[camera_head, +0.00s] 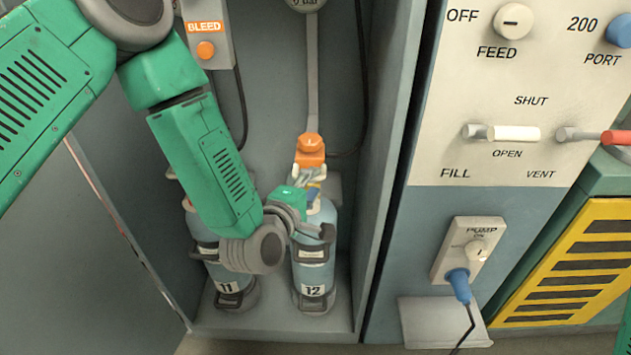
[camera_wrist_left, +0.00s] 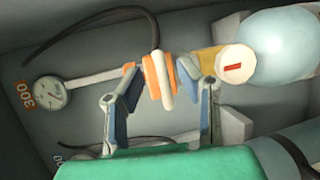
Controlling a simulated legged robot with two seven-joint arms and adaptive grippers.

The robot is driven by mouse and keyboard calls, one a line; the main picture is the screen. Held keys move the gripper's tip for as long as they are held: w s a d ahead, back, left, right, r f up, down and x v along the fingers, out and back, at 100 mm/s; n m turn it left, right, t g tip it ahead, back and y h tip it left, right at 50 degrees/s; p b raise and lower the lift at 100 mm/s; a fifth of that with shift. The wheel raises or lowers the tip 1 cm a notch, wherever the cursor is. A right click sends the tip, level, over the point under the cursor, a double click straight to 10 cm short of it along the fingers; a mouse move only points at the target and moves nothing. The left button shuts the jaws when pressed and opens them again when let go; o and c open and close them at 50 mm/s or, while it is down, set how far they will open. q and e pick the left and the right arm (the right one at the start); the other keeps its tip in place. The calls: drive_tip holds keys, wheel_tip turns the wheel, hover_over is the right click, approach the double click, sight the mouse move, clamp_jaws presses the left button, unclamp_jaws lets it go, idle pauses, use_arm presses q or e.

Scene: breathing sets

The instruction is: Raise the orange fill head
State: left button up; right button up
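The orange fill head (camera_head: 311,146) sits at the top of the cylinder marked 12 (camera_head: 314,262) in the head view, below a grey strap. In the left wrist view the orange and white fill head (camera_wrist_left: 158,82) lies between the two fingers of my left gripper (camera_wrist_left: 160,85), one on each side. Whether both pads press on it or a small gap stays, I cannot tell. In the head view my left gripper (camera_head: 311,177) is just below the orange part, its tips partly hidden. A white knob with a red mark (camera_wrist_left: 236,63) is beside it. My right gripper is not in view.
Cylinder 11 (camera_head: 230,283) stands left of cylinder 12, partly behind my left arm. A BLEED box (camera_head: 206,37) hangs on the back wall. The cabinet's right edge (camera_head: 385,190) and a panel with levers (camera_head: 513,133) lie to the right. A gauge (camera_wrist_left: 48,93) shows in the wrist view.

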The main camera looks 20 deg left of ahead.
use_arm(q)
drive_tip(key=shift+w+a+f, duration=0.25)
drive_tip(key=shift+w+a, duration=0.3)
drive_tip(key=shift+w, duration=0.1)
drive_tip(key=shift+w+a+f, duration=0.2)
drive_tip(key=shift+w+a, duration=0.35)
drive_tip(key=shift+w, duration=0.05)
drive_tip(key=shift+a, duration=0.2)
drive_tip(key=shift+d+r, duration=0.1)
drive_tip(key=shift+d, duration=0.65)
clamp_jaws()
drive_tip(key=shift+d, duration=0.25)
drive_tip(key=shift+a, duration=0.1)
wheel_tip(320, 180, up, 13)
drive_tip(key=p, duration=0.9)
drive_tip(key=shift+a+r, duration=0.15)
drive_tip(key=shift+a, duration=0.05)
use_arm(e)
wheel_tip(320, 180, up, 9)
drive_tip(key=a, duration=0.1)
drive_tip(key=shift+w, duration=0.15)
use_arm(q)
drive_tip(key=shift+w, duration=0.1)
